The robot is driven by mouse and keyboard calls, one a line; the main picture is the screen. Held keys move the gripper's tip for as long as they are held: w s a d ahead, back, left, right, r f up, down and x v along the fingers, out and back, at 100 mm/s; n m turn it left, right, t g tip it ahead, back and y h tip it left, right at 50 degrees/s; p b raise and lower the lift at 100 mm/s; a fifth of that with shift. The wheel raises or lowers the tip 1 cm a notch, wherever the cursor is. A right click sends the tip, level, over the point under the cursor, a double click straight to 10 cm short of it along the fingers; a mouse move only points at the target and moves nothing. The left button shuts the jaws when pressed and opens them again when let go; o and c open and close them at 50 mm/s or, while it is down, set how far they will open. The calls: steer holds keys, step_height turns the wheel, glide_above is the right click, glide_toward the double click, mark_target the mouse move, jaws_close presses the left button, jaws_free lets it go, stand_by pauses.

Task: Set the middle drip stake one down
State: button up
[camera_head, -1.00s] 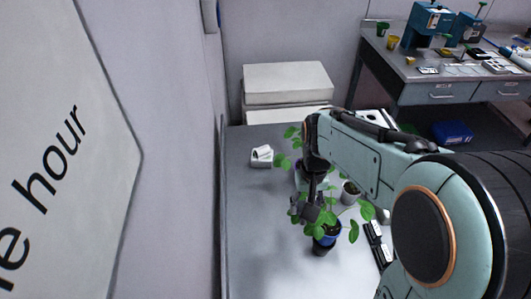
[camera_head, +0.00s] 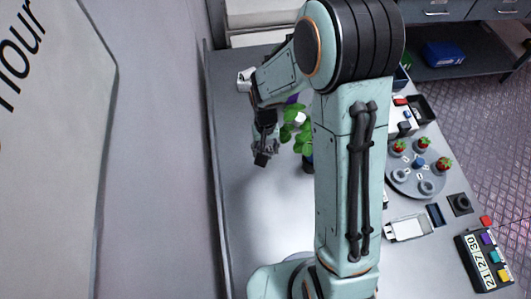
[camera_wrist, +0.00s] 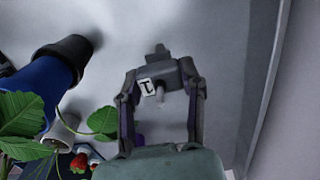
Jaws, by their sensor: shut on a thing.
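In the head view the held piece (camera_head: 262,160) is a small dark block under the fingers. Whether it touches the table is unclear. The leafy plants (camera_head: 300,128) stand just right of my gripper, partly hidden by my arm. A blue pot with a black end (camera_wrist: 68,55) shows left of my gripper in the wrist view.
A round grey tray (camera_head: 405,182) with strawberries stands right of my arm, near a white holder (camera_head: 408,228) and a numbered box (camera_head: 481,262). The left side of the table (camera_head: 235,200) is clear, beside the wall.

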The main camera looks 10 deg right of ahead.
steer(key=shift+f, duration=1.4)
steer(key=o, duration=0.8)
steer(key=shift+f, duration=0.15)
steer(key=r, duration=0.8)
steer(key=s+r, duration=0.1)
steer(key=r, duration=0.4)
steer(key=shift+d+r, duration=0.1)
steer(key=shift+n+y, duration=0.4)
steer(key=shift+n, duration=0.2)
steer(key=s+r, duration=0.2)
steer(key=s, duration=0.4)
steer(key=s+d+r, duration=0.1)
steer(key=s+r, duration=0.1)
steer(key=s, duration=0.4)
steer(key=s+r, duration=0.2)
steer(key=s, duration=0.4)
steer(key=shift+s+d+r, duration=0.2)
steer(key=shift+d+r, duration=0.05)
steer(key=shift+d, duration=0.1)
